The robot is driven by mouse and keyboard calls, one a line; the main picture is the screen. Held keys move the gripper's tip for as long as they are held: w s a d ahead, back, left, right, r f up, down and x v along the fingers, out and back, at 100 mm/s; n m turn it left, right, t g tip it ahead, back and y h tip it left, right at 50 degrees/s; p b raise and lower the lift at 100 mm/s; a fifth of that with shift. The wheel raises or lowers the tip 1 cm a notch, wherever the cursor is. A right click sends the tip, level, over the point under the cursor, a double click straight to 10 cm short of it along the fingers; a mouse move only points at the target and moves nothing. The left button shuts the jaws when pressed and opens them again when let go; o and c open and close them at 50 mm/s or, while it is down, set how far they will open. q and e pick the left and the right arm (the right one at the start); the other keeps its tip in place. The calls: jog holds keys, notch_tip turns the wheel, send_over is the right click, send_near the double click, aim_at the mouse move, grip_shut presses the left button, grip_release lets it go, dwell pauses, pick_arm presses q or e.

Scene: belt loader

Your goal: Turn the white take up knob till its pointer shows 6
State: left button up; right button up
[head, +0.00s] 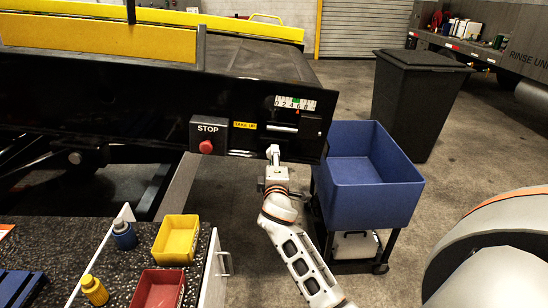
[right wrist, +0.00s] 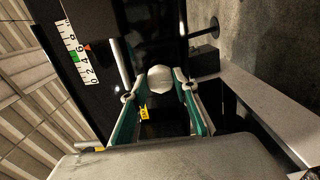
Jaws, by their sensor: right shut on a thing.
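The white take up knob (right wrist: 160,79) is in the right wrist view, between the two teal fingers of my right gripper (right wrist: 158,92), which is shut on it. In the head view my right gripper (head: 274,155) reaches up to the black panel below the yellow take up label (head: 245,125), and the knob cannot be made out clearly. The white scale (head: 295,103) has a green band. Its red pointer (right wrist: 87,47) stands at or very near the 6 in the right wrist view. My left gripper is not in view.
A STOP box with a red button (head: 206,146) is left of my right gripper. A blue bin (head: 395,195) on a cart stands close on the right. A bench at lower left holds a yellow tray (head: 176,226), a red tray (head: 146,282) and bottles. A silver rod (head: 283,129) lies above the gripper.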

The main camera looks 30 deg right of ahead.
jog(key=shift+r+n, duration=0.1)
jog(key=shift+n, duration=0.5)
jog(key=o, duration=1.1)
jog(key=v, duration=1.2)
jog(key=shift+w, duration=0.1)
jog(key=s+a+f+m+g+y, duration=0.1)
jog(key=s+a+f+y, duration=0.25)
jog(key=f, duration=0.55)
jog(key=s+a+f+m+g+y, duration=0.1)
jog(key=s+a+f+m+y, duration=0.15)
jog(key=s+f, duration=0.4)
jog(key=s+a+f+g+y, duration=0.1)
jog(key=s+a+f+y, duration=0.25)
jog(key=f, duration=0.65)
jog(key=s+a+f+m, duration=0.1)
jog(key=s+f, duration=0.1)
jog(key=s, duration=0.1)
jog(key=s+a+f+m+g+y, duration=0.1)
jog(key=s+a+f+m, duration=0.1)
jog(key=s+f, duration=0.1)
jog(key=s+a+f+m+g, duration=0.1)
jog(key=s+f, duration=0.1)
jog(key=s, duration=0.2)
jog(key=shift+a+f+y, duration=0.25)
jog(key=shift+f+y, duration=0.1)
